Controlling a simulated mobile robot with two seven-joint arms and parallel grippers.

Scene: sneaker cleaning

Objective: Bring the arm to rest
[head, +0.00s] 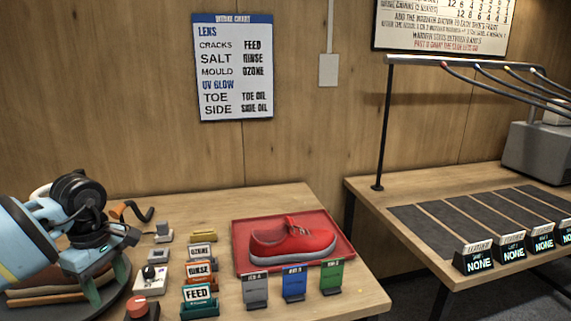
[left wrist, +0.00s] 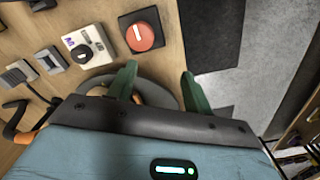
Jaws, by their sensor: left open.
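My left arm comes in from the left in the head view. Its gripper (head: 104,284) points down over the round dark turntable (head: 108,307) at the table's front left. In the left wrist view the two green fingers of the gripper (left wrist: 158,86) are spread apart with nothing between them. My right gripper is in neither view. A red sneaker (head: 292,241) lies on a red tray (head: 246,263), apart from my left gripper.
A red knob (head: 142,308) and a white switch box (head: 150,279) stand close to the gripper. FEED (head: 199,298), RINSE and OZONE holders stand right of them. A wall chart (head: 233,68) hangs behind.

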